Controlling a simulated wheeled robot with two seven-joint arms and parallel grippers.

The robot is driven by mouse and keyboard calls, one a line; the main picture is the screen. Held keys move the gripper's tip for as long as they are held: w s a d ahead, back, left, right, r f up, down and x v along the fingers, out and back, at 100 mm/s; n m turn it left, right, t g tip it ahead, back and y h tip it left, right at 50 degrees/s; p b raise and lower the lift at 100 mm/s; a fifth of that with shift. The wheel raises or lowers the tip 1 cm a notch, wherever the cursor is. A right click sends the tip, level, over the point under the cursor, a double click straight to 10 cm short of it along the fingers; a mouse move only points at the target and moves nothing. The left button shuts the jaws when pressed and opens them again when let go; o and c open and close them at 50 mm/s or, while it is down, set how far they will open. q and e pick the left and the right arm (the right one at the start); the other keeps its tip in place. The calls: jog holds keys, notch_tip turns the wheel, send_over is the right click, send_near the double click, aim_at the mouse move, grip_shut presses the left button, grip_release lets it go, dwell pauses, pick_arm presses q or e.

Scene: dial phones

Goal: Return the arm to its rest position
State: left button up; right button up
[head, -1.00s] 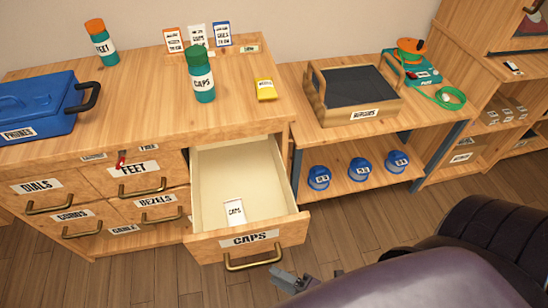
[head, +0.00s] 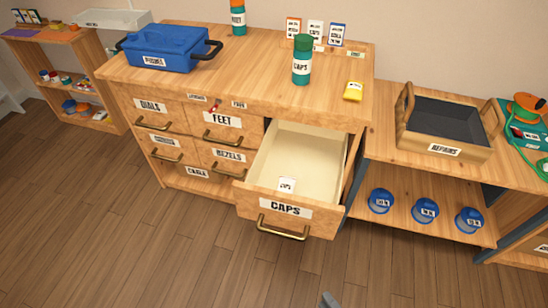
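Only a small grey tip of my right gripper (head: 329,300) shows at the bottom edge of the head view, in front of and below the open CAPS drawer. The rest of that gripper and its arm are out of frame, so its opening is hidden. My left gripper is not in view. The gripper tip is apart from the drawer.
On the cabinet top stand a blue PHONES box (head: 165,50), a green-capped CAPS bottle (head: 302,62) and a yellow packet (head: 353,91). To the right, a lower bench holds a REPAIRS tray (head: 447,125) above several blue jars. The floor in front is clear.

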jog(key=s+d+f+m+g+h+p, duration=0.1)
jog(key=d+f+m+g+h+p, duration=0.15)
jog(key=d+f+m, duration=0.4)
jog(key=d+f+m+g+h+p, duration=0.2)
jog(key=d+f+m+g+h, duration=0.15)
jog(key=f, duration=0.65)
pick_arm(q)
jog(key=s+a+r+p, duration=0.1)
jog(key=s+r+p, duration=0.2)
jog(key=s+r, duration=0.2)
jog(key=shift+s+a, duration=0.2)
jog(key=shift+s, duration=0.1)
pick_arm(e)
jog(key=s+f+m+g+h, duration=0.1)
jog(key=s+f+m+g, duration=0.2)
jog(key=s, duration=0.4)
jog(key=s+f+m+g, duration=0.4)
jog(key=s+m, duration=0.2)
jog(key=s, duration=0.1)
jog(key=shift+a+f+m+h, duration=0.15)
jog(key=shift+a+m+h, duration=0.15)
jog(key=shift+a+h, duration=0.1)
